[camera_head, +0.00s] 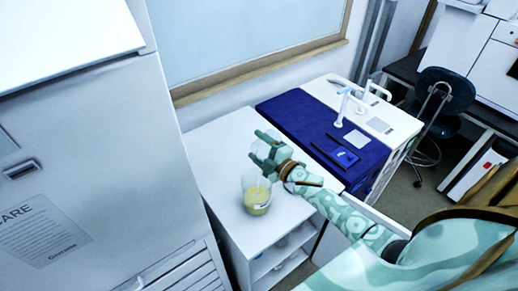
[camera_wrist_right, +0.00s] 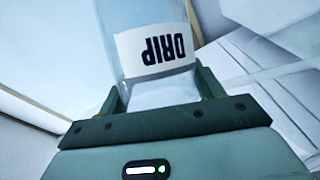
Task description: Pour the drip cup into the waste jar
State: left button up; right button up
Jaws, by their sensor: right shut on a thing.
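The waste jar (camera_head: 257,200) is a clear vessel with yellow liquid in its lower part and a small pale label. It stands upright on the white counter in the head view. My right gripper (camera_head: 262,150) is just above and behind the jar's rim in the picture, shut on the drip cup. The clear drip cup (camera_wrist_right: 153,27) fills the space between the fingers in the wrist view, and its white DRIP label reads upside down there. In the head view the cup is faint, so its tilt and contents are hard to tell. My left gripper is out of view.
The white counter (camera_head: 220,148) has free room around the jar. A dark blue mat (camera_head: 300,120) with a blue box (camera_head: 341,152) lies to the right, with white equipment (camera_head: 365,95) behind. A tall grey cabinet (camera_head: 90,160) stands close on the left.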

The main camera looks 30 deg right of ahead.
jog(key=shift+s+a+f+n+b, duration=0.15)
jog(key=shift+n+b, duration=0.25)
jog(key=shift+b, duration=0.3)
jog(key=shift+t, duration=0.3)
jog(key=shift+a+n+b, duration=0.15)
jog(key=shift+n+b, duration=0.45)
jog(key=shift+b, duration=0.35)
jog(key=shift+s, duration=0.1)
